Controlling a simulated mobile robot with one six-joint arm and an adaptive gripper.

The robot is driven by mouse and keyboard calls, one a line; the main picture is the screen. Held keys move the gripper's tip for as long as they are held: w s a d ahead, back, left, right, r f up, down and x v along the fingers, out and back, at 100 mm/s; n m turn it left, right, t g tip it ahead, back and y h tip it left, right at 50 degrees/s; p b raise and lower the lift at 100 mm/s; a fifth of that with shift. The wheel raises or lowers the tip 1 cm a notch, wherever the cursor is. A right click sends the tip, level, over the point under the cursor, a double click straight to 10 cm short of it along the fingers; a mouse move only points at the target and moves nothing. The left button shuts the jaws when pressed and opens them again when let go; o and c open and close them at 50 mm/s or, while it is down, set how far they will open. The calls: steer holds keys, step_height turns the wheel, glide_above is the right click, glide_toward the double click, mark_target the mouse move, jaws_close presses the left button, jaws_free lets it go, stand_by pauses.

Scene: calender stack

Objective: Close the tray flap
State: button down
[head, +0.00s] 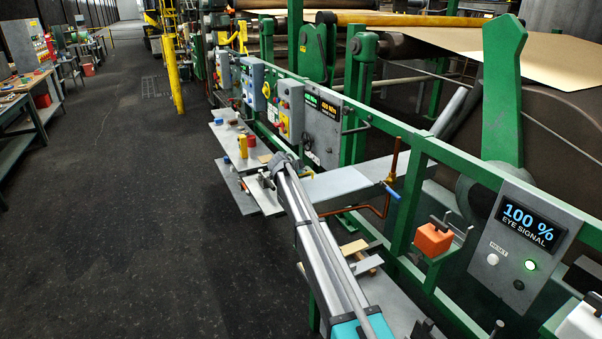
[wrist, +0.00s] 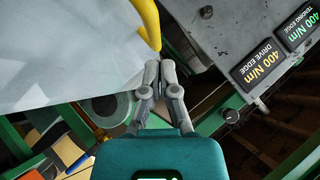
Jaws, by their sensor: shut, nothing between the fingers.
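My gripper (wrist: 160,72) is shut and empty in the wrist view, its two fingertips together. The tips are at the lower end of a curved yellow bar (wrist: 147,22); I cannot tell whether they touch it. A broad pale grey panel (wrist: 65,45), possibly the tray flap, fills the upper left of the wrist view, beside the fingers. In the head view my arm reaches away along the green frame, and my fingers cannot be made out clearly. A flat grey plate (head: 342,184) lies just right of the arm there.
A grey box with two 400 N/m displays (wrist: 262,62) is close right of my fingers. The green rail (head: 400,140), a bent copper-coloured pipe (head: 385,205) and an orange block (head: 433,240) are right of my arm. The dark floor (head: 130,200) at left is open.

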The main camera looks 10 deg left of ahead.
steer(key=shift+f, duration=0.1)
stand_by(0.3)
steer(key=shift+w+a+f+b, duration=0.15)
steer(key=shift+w+f+b, duration=0.05)
steer(key=shift+f+b, duration=0.25)
steer(key=shift+w+a+f+b, duration=0.1)
steer(key=shift+w+f+b, duration=0.1)
steer(key=shift+f+b, duration=0.25)
steer(key=shift+r, duration=0.1)
steer(key=shift+r, duration=0.1)
steer(key=shift+s+d+r+p, duration=0.25)
steer(key=shift+r+p, duration=0.25)
steer(key=shift+p, duration=0.1)
steer(key=shift+s+d+r+p, duration=0.2)
steer(key=shift+s+r+p, duration=0.05)
steer(key=shift+r+p, duration=0.3)
steer(key=shift+s+d+r+p, duration=0.25)
steer(key=shift+s+r+p, duration=0.2)
steer(key=shift+r+p, duration=0.25)
steer(key=p+v, duration=0.5)
steer(key=v, duration=0.4)
steer(key=shift+a+r+p, duration=0.25)
steer(key=shift+a+p, duration=0.1)
steer(key=shift+s, duration=0.15)
